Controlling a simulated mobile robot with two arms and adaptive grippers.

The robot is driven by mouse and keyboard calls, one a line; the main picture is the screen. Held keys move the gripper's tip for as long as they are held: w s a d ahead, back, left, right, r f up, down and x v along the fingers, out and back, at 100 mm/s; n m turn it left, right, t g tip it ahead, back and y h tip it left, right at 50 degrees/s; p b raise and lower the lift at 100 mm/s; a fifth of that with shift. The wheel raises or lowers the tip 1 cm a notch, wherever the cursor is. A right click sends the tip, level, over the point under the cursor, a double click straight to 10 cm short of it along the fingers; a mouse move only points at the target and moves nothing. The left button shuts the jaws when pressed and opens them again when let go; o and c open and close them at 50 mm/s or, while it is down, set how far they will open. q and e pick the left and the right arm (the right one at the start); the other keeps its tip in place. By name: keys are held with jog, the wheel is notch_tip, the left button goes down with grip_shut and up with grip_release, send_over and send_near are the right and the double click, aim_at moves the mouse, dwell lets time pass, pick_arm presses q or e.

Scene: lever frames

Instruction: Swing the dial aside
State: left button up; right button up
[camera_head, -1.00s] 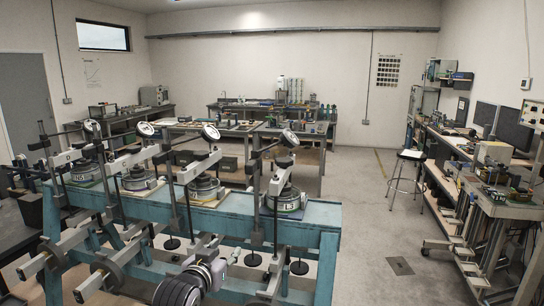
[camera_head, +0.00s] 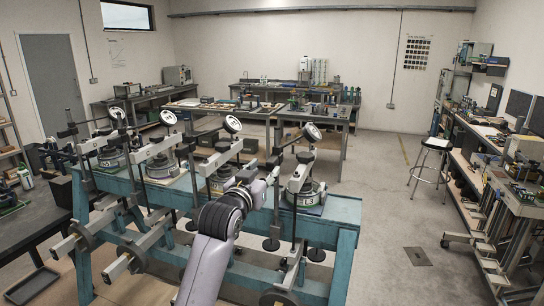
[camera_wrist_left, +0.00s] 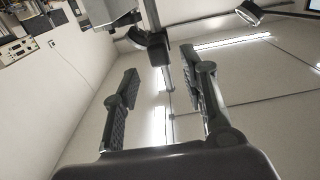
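Several round dials on thin arms stand above the lever frames on a teal bench (camera_head: 340,212). From left to right they are a first dial (camera_head: 117,113), a second dial (camera_head: 168,118), a third dial (camera_head: 232,124) and a right-hand dial (camera_head: 312,132). My left gripper is up among the two right-hand frames, its fingers mostly hidden behind my wrist in the head view. In the left wrist view my left gripper (camera_wrist_left: 160,66) is open. A dark upright post shows between its fingers, and a dial (camera_wrist_left: 249,12) hangs at the top right, apart from them. My right gripper is not in view.
Lever arms with round weights (camera_head: 82,236) stick out along the bench's near side. The rightmost frame has a base labelled L3 (camera_head: 309,197). A stool (camera_head: 431,150) and a workbench (camera_head: 520,195) stand at the right.

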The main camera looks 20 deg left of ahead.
aim_at(269, 164)
pick_arm(q)
jog(key=w+p, duration=0.1)
jog(key=w, duration=0.4)
jog(key=shift+w+d+r+p, duration=0.1)
jog(key=shift+r+p, duration=0.05)
jog(key=shift+p, duration=0.25)
jog(key=shift+w, duration=0.7)
jog(key=shift+c, duration=0.4)
grip_shut()
